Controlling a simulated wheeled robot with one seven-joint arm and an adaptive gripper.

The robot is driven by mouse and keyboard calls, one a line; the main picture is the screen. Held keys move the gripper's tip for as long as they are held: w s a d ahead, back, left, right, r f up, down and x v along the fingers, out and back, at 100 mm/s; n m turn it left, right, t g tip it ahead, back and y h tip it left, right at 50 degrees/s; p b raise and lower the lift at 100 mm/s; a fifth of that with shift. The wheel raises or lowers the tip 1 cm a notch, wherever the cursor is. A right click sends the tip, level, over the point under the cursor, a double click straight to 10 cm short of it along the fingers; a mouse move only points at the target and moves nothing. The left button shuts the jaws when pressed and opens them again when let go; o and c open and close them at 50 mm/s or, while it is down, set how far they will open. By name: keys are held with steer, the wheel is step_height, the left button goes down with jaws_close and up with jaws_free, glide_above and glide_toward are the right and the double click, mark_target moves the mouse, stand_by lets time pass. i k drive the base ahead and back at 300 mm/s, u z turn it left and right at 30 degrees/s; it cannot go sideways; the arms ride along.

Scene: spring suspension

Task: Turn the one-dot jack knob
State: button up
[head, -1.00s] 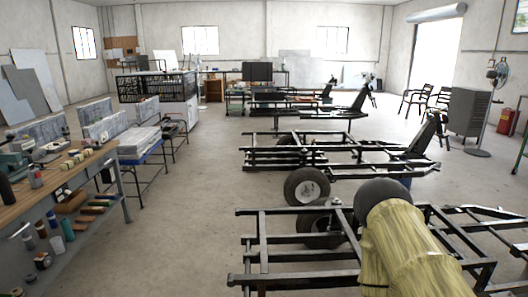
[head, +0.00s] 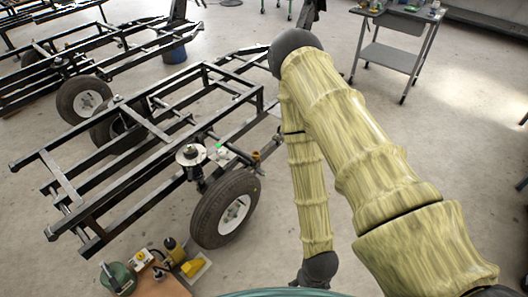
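I cannot pick out a jack knob or any dot markings for certain at this size. Near the front wheel (head: 228,210) of the closest black frame (head: 160,128), a round pale disc (head: 190,155) with a dark centre sits on a dark upright. A small bright green spot (head: 219,147) shows beside it. My arm, in a yellow streaked cover, bends at a dark elbow and comes down to a dark wrist joint at the bottom of the head view.
A brown surface (head: 158,287) at the bottom left holds a green rounded tool (head: 118,278), a yellow-and-black item (head: 172,250) and a yellow block (head: 192,268). A grey trolley (head: 390,55) stands at the upper right. The floor (head: 460,150) right of my arm is clear.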

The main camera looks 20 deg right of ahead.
mark_target(170, 243)
steer(key=z, duration=0.1)
steer(key=k, duration=0.5)
steer(key=u, duration=1.8)
steer(key=i, duration=1.35)
steer(key=z, duration=2.1)
